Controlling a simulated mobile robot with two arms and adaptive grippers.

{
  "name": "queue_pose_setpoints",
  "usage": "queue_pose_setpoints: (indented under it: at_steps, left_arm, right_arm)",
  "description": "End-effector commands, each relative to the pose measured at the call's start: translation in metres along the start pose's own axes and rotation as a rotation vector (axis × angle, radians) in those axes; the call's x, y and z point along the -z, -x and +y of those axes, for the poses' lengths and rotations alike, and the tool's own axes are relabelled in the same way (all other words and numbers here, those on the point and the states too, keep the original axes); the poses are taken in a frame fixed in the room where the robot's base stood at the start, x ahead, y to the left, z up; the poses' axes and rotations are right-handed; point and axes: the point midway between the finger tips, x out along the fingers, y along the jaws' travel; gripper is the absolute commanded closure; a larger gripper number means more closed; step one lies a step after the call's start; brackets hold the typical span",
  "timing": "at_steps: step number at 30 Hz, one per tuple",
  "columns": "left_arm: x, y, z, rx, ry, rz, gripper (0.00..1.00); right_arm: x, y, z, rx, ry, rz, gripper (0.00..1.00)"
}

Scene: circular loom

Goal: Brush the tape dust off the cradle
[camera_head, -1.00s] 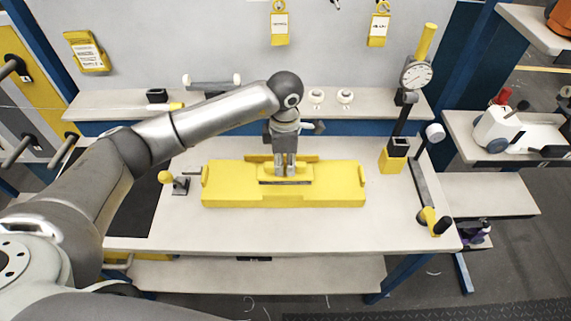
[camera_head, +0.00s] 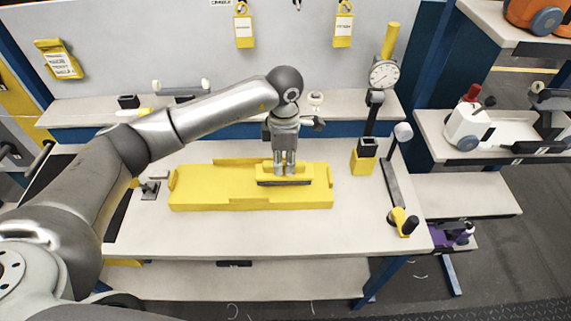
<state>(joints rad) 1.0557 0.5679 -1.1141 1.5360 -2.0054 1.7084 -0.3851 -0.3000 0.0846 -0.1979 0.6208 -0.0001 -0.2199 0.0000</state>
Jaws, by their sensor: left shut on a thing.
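The yellow cradle (camera_head: 205,190) lies lengthwise on the pale workbench, with a raised upright lug at its left end. My left gripper (camera_head: 285,170) points down over the right half of the cradle. It is shut on a yellow brush (camera_head: 303,176) with a dark strip along its lower edge. The brush is at the cradle's top, and I cannot tell whether its bristles touch the surface. No tape dust can be made out at this size. My right gripper is not in view.
A dial gauge (camera_head: 383,74) on a post stands at the bench's back right. A black lever with a yellow end (camera_head: 399,217) lies along the right edge. A small clamp (camera_head: 149,190) sits left of the cradle. The bench front (camera_head: 270,237) is clear.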

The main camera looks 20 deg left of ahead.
Motion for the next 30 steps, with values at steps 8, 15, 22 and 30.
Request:
queue_pose_setpoints:
  at_steps: [8, 15, 22, 30]
  left_arm:
    - [0.004, 0.035, 0.006, -0.006, 0.006, -0.005, 1.00]
    - [0.007, 0.057, 0.009, -0.006, 0.009, -0.005, 1.00]
    - [0.010, 0.070, 0.011, -0.006, 0.012, -0.005, 1.00]
    - [0.010, 0.070, 0.011, -0.005, 0.012, -0.005, 1.00]
  right_arm:
    - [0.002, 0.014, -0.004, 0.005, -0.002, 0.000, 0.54]
    - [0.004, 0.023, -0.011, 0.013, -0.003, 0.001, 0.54]
    - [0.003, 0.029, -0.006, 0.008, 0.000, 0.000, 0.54]
    - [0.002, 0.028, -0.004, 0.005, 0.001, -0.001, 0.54]
